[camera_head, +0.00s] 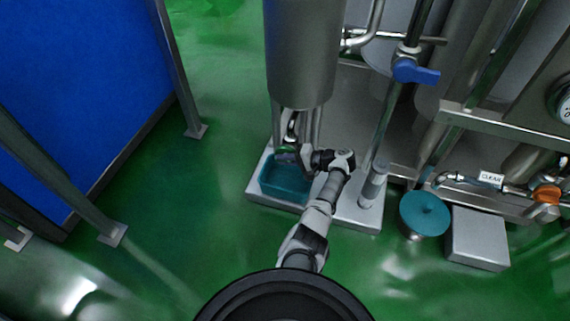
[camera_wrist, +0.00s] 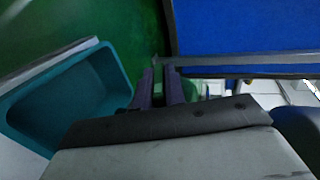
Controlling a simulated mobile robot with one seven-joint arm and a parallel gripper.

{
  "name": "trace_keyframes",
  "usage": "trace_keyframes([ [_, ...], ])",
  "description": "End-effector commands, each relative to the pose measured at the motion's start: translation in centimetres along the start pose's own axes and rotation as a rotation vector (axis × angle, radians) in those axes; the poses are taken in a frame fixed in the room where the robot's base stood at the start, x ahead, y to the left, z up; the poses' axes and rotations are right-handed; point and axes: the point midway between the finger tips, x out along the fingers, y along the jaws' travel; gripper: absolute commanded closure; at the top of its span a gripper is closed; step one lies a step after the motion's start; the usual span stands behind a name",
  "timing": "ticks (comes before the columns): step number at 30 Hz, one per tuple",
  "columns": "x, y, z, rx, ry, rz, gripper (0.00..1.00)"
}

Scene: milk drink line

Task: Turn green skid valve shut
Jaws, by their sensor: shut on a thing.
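The green skid valve shows only as a small green part (camera_head: 286,149) below the big steel cylinder in the head view. In the wrist view a green piece (camera_wrist: 194,90) shows beside and behind the right finger. My gripper (camera_head: 289,155) reaches in from the right under the cylinder. Its two purple-grey fingers show in the wrist view (camera_wrist: 160,86), close together with a narrow gap. They are shut on the green valve's handle, which the fingers and gripper body mostly hide. The exact angle of the handle cannot be told.
A teal bin (camera_head: 284,184) sits on the pale skid base just below my gripper; the steel cylinder (camera_head: 300,50) hangs above. A blue-handled valve (camera_head: 415,72) and an orange one (camera_head: 547,194) are at right. Green floor is clear at left, before a blue panel (camera_head: 75,85).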

Motion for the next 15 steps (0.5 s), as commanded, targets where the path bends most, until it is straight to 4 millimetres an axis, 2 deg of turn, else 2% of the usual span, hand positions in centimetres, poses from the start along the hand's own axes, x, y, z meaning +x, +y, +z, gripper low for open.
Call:
trace_keyframes([
  [1, 0.11, 0.47, -0.15, -0.001, 0.004, -0.033, 1.00],
  [6, 0.07, 0.36, -0.15, -0.001, 0.004, -0.126, 1.00],
  [15, 0.00, 0.15, -0.14, -0.001, 0.004, -0.207, 1.00],
])
